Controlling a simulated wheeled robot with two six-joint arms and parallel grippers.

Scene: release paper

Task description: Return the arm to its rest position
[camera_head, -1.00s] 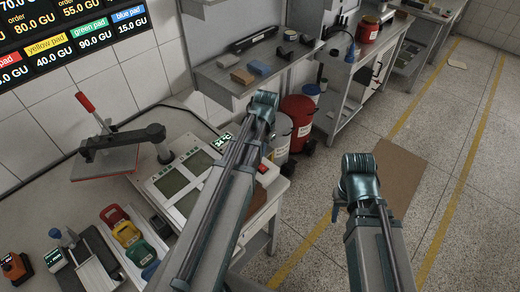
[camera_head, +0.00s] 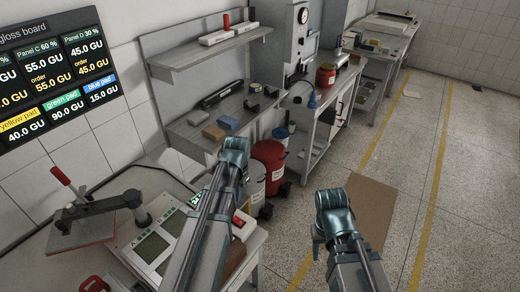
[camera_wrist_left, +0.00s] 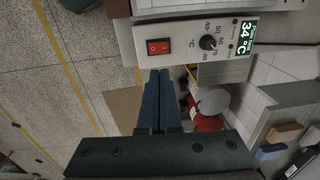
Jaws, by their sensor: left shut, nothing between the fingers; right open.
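My left gripper (camera_wrist_left: 158,76) shows in the left wrist view as two dark blue fingers shut together with nothing between them. Its tips lie just below the edge of a white control box (camera_wrist_left: 195,45) with a red switch; whether they touch cannot be told. In the head view my left arm (camera_head: 208,220) reaches up across the bench's right end, and its fingers are hidden.
A press (camera_head: 95,215) and a panelled device (camera_head: 150,245) stand on the bench. A red bin (camera_head: 268,160) and a white bin (camera_head: 255,185) stand beyond my left arm. A shelf (camera_head: 205,125) holds small blocks. A brown sheet (camera_head: 370,205) lies on the open floor.

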